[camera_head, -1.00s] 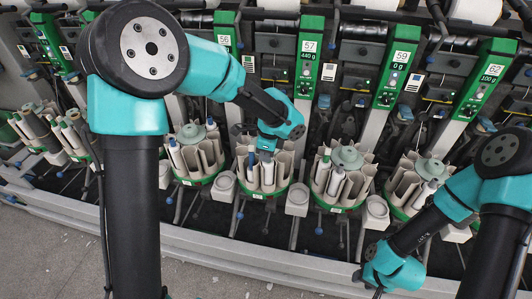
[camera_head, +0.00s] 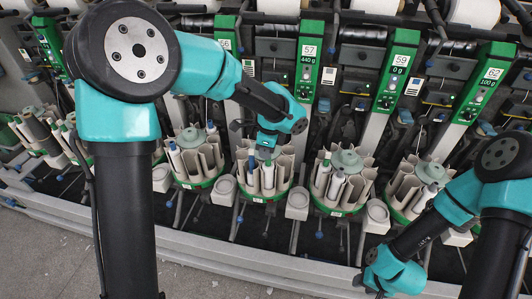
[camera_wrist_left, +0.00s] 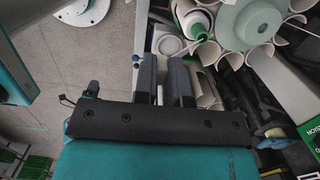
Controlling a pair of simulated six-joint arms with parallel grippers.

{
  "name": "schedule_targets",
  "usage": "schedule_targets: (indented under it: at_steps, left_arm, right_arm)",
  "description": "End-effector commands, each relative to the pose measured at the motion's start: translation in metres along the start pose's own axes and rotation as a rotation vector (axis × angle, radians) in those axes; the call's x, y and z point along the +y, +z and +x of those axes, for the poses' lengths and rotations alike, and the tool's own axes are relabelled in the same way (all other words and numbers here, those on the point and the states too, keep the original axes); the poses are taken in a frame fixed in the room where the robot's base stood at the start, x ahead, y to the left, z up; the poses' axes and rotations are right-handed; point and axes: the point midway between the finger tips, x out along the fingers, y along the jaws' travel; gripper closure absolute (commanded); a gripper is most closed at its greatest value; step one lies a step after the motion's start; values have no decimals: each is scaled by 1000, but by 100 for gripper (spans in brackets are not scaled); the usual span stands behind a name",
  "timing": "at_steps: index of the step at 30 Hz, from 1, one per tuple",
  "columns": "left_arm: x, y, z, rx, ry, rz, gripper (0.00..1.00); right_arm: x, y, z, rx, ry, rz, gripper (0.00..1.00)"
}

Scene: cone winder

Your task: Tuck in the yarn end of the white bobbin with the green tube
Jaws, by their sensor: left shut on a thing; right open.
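The white bobbin with the green tube (camera_wrist_left: 197,22) stands in a magazine pocket in the left wrist view, just beyond my left gripper (camera_wrist_left: 163,60). In the head view my left gripper (camera_head: 267,146) is over the front of the magazine (camera_head: 266,195) below number 57. A white bobbin (camera_head: 268,175) stands directly under it, with its top hidden by the gripper. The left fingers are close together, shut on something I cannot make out. My right gripper (camera_head: 378,280) is open at the lower right, away from the magazines.
Similar magazines stand on both sides; the one below 59 (camera_head: 340,207) holds a green-topped bobbin (camera_head: 325,164). A greenish disc (camera_wrist_left: 250,18) is beside the bobbin in the wrist view. Pale cups (camera_head: 298,203) stand between magazines. The front floor is clear.

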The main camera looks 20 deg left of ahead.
Motion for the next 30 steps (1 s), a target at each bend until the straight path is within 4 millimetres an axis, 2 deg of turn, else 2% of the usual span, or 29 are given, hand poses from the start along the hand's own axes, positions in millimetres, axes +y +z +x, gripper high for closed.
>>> schedule_targets:
  at_steps: [11, 14, 22, 25, 30]
  left_arm:
    - [-1, 0, -1, 0, 1, 0, 98]
    - [-10, 2, 2, 0, 1, -4, 98]
    - [-56, 10, 18, 0, 2, -14, 98]
    - [-63, 12, 20, 0, 2, -15, 98]
    - [-63, 12, 20, 0, 2, -14, 98]
  right_arm:
    - [0, 0, 0, 0, 0, 0, 57]
    - [0, 0, 0, 0, 0, 0, 57]
    - [0, 0, 0, 0, 0, 0, 57]
    - [0, 0, 0, 0, 0, 0, 57]
    - [0, 0, 0, 0, 0, 0, 57]
